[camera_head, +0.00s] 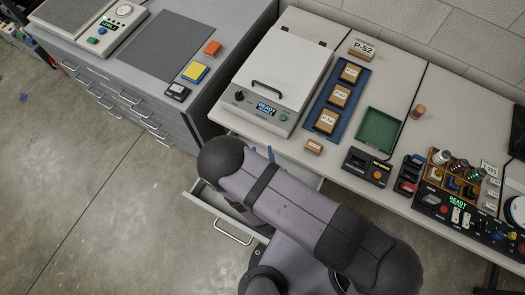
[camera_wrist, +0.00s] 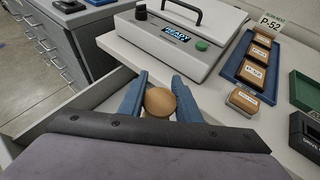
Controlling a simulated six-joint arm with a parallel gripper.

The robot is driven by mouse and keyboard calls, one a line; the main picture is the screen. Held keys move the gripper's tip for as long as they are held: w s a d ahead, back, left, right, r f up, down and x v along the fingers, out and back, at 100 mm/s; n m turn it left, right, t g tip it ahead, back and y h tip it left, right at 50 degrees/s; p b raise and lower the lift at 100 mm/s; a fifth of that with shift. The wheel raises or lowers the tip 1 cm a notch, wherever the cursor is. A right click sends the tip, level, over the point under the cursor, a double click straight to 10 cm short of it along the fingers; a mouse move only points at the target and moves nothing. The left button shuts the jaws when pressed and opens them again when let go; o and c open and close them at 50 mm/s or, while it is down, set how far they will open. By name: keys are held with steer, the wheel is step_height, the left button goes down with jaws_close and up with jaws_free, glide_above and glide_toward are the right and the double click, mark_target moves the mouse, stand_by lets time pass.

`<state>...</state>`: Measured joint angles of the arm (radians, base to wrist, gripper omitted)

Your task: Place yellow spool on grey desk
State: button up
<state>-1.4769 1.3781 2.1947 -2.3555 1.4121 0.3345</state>
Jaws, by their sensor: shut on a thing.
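My gripper (camera_wrist: 159,78) has its two blue fingers shut on a round, tan, wood-coloured piece (camera_wrist: 160,101). Its flat end faces the wrist camera and looks like the end of a spool; no yellow thread shows. In the head view my arm hides it, and only a bit of blue finger shows near the bench's front edge. The gripper is by the open white drawer (camera_head: 209,207) under the bench; its height over it is unclear. A grey desk (camera_head: 213,103) with drawers stands at the left; it also shows in the wrist view (camera_wrist: 72,20).
The grey desk bears a dark mat (camera_head: 160,45), an orange block (camera_head: 212,48), a yellow-and-blue block (camera_head: 195,72) and a small black device (camera_head: 177,91).

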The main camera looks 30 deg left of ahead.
steer(key=shift+r, duration=0.3)
